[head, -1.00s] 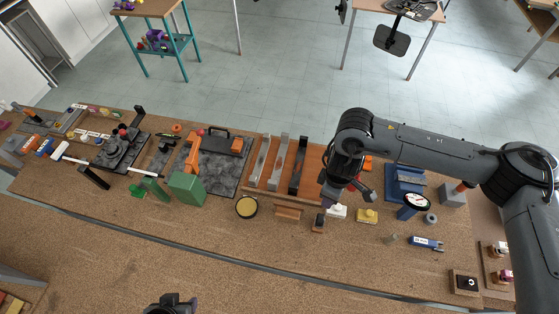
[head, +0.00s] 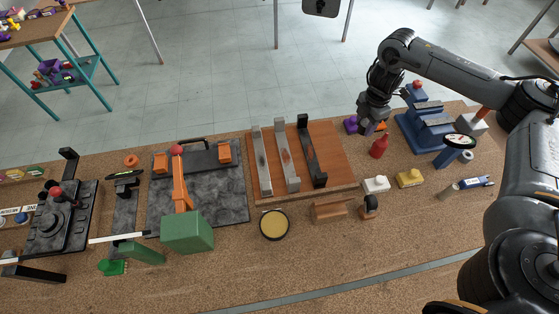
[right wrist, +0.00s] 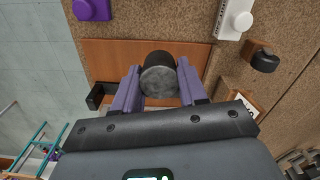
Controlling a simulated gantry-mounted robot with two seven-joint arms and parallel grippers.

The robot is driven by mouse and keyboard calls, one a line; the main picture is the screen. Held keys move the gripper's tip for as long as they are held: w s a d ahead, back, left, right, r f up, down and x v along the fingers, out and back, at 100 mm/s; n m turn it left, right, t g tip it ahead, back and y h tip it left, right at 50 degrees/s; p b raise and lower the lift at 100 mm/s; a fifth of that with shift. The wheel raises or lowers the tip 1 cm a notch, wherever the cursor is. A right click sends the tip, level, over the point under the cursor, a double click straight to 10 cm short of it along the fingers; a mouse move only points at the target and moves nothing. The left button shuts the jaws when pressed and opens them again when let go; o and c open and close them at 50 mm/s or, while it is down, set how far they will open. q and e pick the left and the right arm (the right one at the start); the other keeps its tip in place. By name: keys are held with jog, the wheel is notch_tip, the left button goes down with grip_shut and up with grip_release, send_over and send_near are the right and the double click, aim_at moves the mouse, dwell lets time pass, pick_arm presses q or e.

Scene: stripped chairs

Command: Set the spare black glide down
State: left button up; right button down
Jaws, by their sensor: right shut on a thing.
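The spare black glide (right wrist: 158,73) is a short dark cylinder with a worn grey end face. In the right wrist view it sits between the two purple fingers of my right gripper (right wrist: 157,88), which is shut on it. In the head view my right gripper (head: 367,127) is above the back right of the workbench, close to a small purple part (head: 351,124) and a red bottle-shaped part (head: 379,147). I cannot make the glide out clearly in the head view. Another black-topped piece (head: 370,206) stands on the bench, also seen in the right wrist view (right wrist: 264,61). My left gripper is not in view.
A reddish-brown board (head: 335,147) with several metal bars lies left of the gripper. A white part (head: 376,184), a yellow part (head: 409,178) and a blue stepped fixture (head: 425,125) stand nearby. A round yellow-topped tin (head: 274,225) is further left. The bench front is mostly clear.

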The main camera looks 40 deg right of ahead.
pick_arm(q)
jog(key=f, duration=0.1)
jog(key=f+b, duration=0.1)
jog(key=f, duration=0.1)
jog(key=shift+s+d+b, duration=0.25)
jog(key=shift+b, duration=0.1)
pick_arm(e)
notch_tip(320, 180, down, 3)
jog(key=s+d, duration=0.2)
pick_arm(q)
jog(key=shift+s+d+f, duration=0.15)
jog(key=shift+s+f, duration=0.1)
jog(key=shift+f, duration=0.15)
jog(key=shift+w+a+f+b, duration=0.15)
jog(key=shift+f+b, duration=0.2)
jog(key=shift+b, duration=0.15)
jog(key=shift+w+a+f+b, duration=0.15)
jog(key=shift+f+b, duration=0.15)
jog(key=shift+b, duration=0.2)
pick_arm(e)
send_over(330, 149)
jog(key=shift+m, duration=0.3)
notch_tip(330, 149, down, 7)
jog(key=shift+s+f, duration=0.1)
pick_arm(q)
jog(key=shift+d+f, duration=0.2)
pick_arm(e)
jog(key=shift+f, duration=1.95)
